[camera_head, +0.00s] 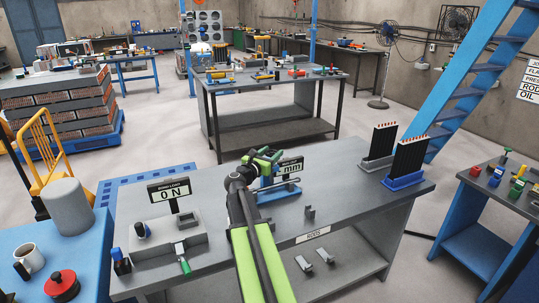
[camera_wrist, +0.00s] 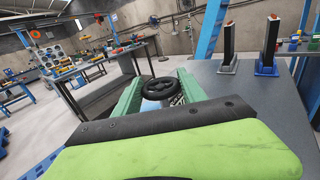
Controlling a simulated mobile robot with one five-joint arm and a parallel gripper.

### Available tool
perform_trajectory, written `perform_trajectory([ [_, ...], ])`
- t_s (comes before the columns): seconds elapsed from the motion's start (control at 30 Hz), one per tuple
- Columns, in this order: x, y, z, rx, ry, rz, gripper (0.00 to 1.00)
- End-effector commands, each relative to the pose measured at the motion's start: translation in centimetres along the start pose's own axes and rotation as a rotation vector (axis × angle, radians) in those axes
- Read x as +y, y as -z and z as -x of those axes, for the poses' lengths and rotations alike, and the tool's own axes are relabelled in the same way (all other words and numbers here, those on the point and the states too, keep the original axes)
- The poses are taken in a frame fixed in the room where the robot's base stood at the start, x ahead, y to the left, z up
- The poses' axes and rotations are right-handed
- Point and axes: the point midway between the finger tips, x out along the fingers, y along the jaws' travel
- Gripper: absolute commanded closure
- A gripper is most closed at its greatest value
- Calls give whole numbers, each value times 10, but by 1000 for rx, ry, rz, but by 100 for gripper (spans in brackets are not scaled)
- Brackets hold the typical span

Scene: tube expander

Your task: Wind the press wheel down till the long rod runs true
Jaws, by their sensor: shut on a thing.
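A small press (camera_head: 267,183) with a blue body stands on the grey bench. A long grey rod (camera_head: 279,187) seems to lie across it; whether it is straight is too small to tell. My gripper (camera_head: 264,158) is over the top of the press and hides its wheel in the head view. In the wrist view the black press wheel (camera_wrist: 163,88) sits between the two green fingers of my gripper (camera_wrist: 158,84), which is shut on it. A display (camera_head: 168,190) left of the press reads "0 N". A second display (camera_head: 290,166) behind it shows "mm"; its number is hidden.
Two dark racks (camera_head: 407,163) of red-tipped rods stand at the bench's right end. A grey block with a green-handled tool (camera_head: 183,259) is at the left. A blue stair (camera_head: 462,84) rises behind.

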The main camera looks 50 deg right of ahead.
Motion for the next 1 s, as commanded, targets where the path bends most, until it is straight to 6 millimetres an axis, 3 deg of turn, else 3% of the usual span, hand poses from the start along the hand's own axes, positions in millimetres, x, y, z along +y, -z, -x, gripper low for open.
perform_trajectory([
  [0.03, 7, -1, 2, -1, -10, 0, 92],
  [0.43, 7, -1, 2, -2, -4, 1, 92],
  [0.47, 7, -1, 2, -2, -4, 1, 50],
  [0.6, 6, -1, 2, -2, -2, 1, 32],
  [0.87, 3, 0, 1, -1, 3, 1, 30],
  [1.0, 2, 0, 15, -1, 2, 1, 30],
])
